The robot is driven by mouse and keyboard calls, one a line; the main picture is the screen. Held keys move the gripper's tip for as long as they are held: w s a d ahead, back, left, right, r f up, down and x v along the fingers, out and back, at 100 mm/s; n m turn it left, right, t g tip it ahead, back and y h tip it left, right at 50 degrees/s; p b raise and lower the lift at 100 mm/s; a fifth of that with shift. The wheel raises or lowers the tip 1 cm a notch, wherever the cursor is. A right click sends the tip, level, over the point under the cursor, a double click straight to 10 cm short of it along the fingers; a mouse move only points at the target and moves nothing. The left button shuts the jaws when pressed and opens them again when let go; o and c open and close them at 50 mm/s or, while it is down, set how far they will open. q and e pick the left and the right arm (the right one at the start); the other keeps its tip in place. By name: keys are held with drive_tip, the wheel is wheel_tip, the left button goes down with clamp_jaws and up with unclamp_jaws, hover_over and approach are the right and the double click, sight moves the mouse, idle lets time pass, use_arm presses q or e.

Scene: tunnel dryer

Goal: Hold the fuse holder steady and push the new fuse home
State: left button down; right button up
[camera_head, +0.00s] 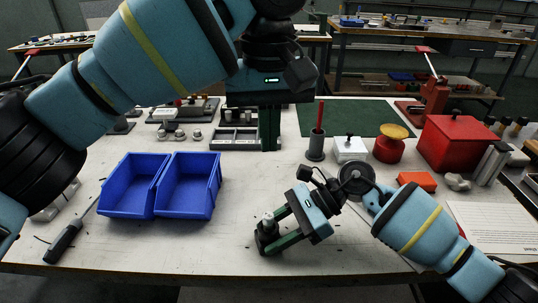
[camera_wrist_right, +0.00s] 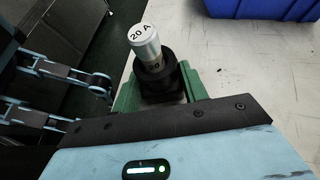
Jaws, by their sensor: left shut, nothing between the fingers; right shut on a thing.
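My left gripper (camera_head: 270,130) is shut and empty, pointing down beside a grey compartmented tray (camera_head: 233,145).
Two blue bins (camera_head: 135,203) stand left of centre, with a screwdriver (camera_head: 65,240) left of them. Small silver cylinders (camera_head: 180,133) stand behind the bins. A red box (camera_head: 455,143), red canister (camera_head: 388,150) and white box (camera_head: 350,149) stand at right. The table between bins and right gripper is clear.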

use_arm(q)
drive_tip(key=shift+r, duration=0.55)
use_arm(e)
drive_tip(key=o, duration=1)
drive_tip(key=v, duration=1.2)
use_arm(q)
drive_tip(key=shift+f, duration=0.1)
use_arm(e)
drive_tip(key=shift+f, duration=0.1)
